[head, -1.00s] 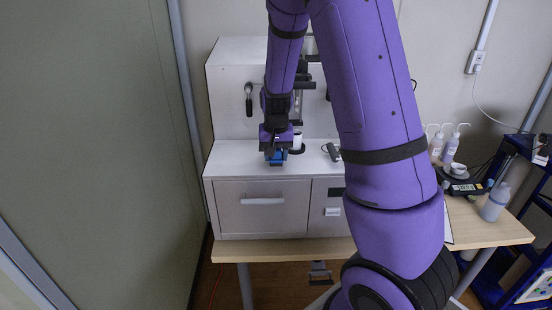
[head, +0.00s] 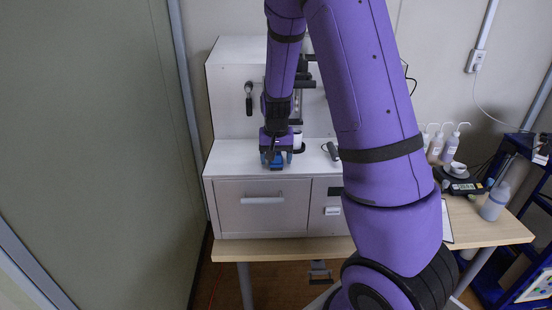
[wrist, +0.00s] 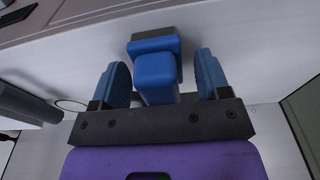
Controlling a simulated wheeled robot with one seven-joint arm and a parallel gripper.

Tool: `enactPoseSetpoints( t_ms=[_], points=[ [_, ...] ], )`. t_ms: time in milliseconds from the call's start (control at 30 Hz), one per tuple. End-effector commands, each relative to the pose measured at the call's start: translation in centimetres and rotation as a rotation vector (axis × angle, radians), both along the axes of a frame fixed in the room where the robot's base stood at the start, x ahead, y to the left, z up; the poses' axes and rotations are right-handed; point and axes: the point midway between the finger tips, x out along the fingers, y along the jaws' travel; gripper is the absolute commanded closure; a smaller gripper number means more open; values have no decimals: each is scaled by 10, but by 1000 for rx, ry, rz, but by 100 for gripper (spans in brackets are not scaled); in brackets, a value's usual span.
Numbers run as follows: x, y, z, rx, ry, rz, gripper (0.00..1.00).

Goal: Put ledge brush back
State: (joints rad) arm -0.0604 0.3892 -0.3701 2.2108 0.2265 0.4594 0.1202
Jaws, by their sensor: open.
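The ledge brush (wrist: 155,75) has a blue block-shaped handle and a darker base, and it rests on the white ledge of the machine. In the wrist view it lies between the two blue fingertips of my gripper (wrist: 161,82), with a gap on each side. My gripper is open around the brush, not closed on it. In the head view my gripper (head: 275,158) is low over the ledge (head: 231,158), above the left drawer. The brush is hard to tell from the blue fingertips there.
A dark cylindrical thing (head: 332,151) lies on the ledge to the right. A black-handled tool (head: 248,98) hangs on the upright panel at left. Two drawers are below. White bottles (head: 451,147) and a cup stand right of the machine. The ledge's left part is clear.

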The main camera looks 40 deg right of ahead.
Motion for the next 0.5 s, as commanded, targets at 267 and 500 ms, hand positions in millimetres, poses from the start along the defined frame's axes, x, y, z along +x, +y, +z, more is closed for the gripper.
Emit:
enactPoseSetpoints(
  t_ms=[267, 500],
  points=[
    [-3, 4, 44, 1, -5, 3, 30],
    [-8, 6, 90, 0, -5, 2, 30]
  ],
)
